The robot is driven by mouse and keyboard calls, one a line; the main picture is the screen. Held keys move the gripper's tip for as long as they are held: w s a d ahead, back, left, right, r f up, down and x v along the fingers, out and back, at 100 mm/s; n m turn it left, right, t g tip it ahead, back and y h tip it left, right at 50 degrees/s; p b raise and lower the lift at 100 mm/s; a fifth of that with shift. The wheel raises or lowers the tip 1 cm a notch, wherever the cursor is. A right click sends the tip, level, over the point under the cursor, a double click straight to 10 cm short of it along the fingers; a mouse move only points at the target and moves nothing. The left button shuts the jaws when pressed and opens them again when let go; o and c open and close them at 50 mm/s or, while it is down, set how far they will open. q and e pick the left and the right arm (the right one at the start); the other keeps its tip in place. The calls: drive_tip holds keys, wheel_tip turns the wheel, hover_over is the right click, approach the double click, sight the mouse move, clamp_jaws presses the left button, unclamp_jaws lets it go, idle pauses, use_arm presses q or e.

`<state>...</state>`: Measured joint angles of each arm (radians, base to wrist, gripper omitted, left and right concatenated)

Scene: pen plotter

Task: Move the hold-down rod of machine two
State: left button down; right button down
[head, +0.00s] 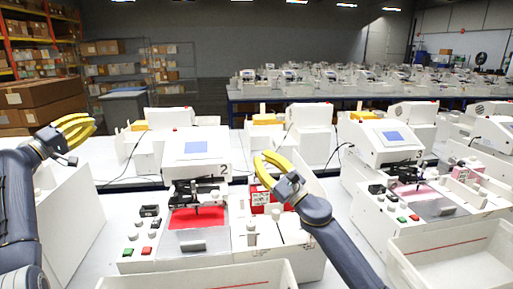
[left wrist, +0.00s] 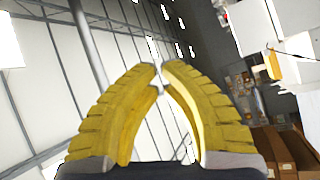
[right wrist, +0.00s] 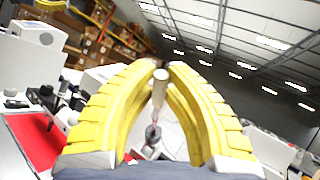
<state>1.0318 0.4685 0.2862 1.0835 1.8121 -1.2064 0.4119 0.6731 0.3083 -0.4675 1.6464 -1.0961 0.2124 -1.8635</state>
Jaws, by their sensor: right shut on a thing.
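Machine two (head: 200,146) is a white plotter marked "2" in the middle of the head view, with a red sheet (head: 197,217) on its bed. My right gripper (head: 262,160) is at its right side, above the bed. In the right wrist view, its yellow fingers are closed around the hold-down rod (right wrist: 160,88), a pale cylinder on a thin shaft with a dark part (right wrist: 153,133) below. In the head view I cannot make out the rod between the fingers. My left gripper (head: 92,124) is raised at the far left, empty, its fingertips nearly meeting in the left wrist view (left wrist: 160,68).
Green and red buttons (head: 140,251) sit at the machine's front left. An empty white bin (head: 200,280) stands in front, and another (head: 455,255) at the right. A similar plotter marked "3" (head: 385,135) stands to the right. Free air surrounds my left gripper.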

use_arm(q)
drive_tip(key=d+f+m+g+h, duration=0.2)
drive_tip(key=d+m+g+h, duration=0.6)
drive_tip(key=d, duration=1.8)
use_arm(e)
drive_tip(key=shift+d, duration=0.1)
use_arm(q)
drive_tip(key=s+d+f+m+g, duration=0.1)
drive_tip(key=s+d+m+g, duration=0.1)
drive_tip(key=d, duration=0.7)
drive_tip(key=s+d+f+m+g, duration=0.2)
drive_tip(key=d+m+g, duration=0.1)
drive_tip(key=d, duration=0.7)
drive_tip(key=s+d+f+m+g, duration=0.2)
drive_tip(key=s+d+m+g, duration=0.1)
drive_tip(key=d, duration=0.7)
drive_tip(key=shift+d+g+y, duration=0.2)
drive_tip(key=shift+g+y, duration=0.2)
drive_tip(key=shift+g, duration=0.3)
drive_tip(key=shift+s+f, duration=0.1)
drive_tip(key=shift+s, duration=0.05)
